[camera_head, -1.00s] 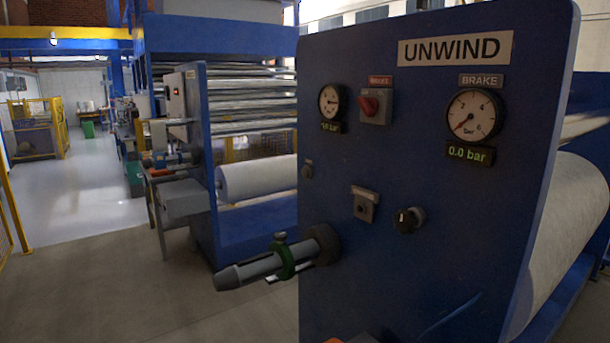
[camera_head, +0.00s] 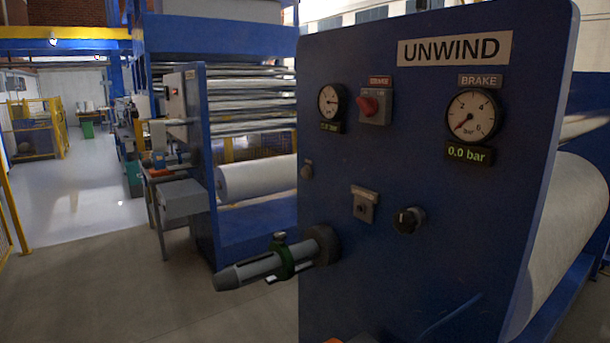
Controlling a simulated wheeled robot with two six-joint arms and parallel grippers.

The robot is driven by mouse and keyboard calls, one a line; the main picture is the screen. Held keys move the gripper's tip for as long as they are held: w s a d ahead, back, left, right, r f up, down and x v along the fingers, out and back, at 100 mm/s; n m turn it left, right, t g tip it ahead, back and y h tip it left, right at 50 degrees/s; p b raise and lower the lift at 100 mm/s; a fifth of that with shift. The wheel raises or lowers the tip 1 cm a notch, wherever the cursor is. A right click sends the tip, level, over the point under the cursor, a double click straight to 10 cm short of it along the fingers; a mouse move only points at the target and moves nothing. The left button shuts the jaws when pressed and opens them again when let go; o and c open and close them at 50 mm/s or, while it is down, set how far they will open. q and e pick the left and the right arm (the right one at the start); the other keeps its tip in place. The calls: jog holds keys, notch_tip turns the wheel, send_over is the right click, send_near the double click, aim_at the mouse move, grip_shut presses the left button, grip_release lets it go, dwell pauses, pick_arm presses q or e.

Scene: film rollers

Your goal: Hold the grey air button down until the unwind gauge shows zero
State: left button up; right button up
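The blue UNWIND panel (camera_head: 430,250) fills the right half of the head view. A grey square fitting with a darker round centre (camera_head: 364,205) sits mid-panel. A smaller grey fitting (camera_head: 306,171) is near the panel's left edge. I cannot tell which is the air button. The upper-left gauge (camera_head: 331,102) has a needle pointing roughly right; the small readout below it (camera_head: 331,127) is too small to read surely. The brake gauge (camera_head: 472,115) has its needle at the low end, and its readout (camera_head: 468,153) shows 0.0 bar.
A red switch (camera_head: 370,106) and a black knob (camera_head: 408,220) are on the panel. A grey shaft (camera_head: 245,272) with a green collar juts out left from it. A white roll (camera_head: 575,230) lies behind at right. Open floor (camera_head: 90,290) is at left.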

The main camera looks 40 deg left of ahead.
pick_arm(q)
grip_shut()
dwell(0.6)
dwell(1.2)
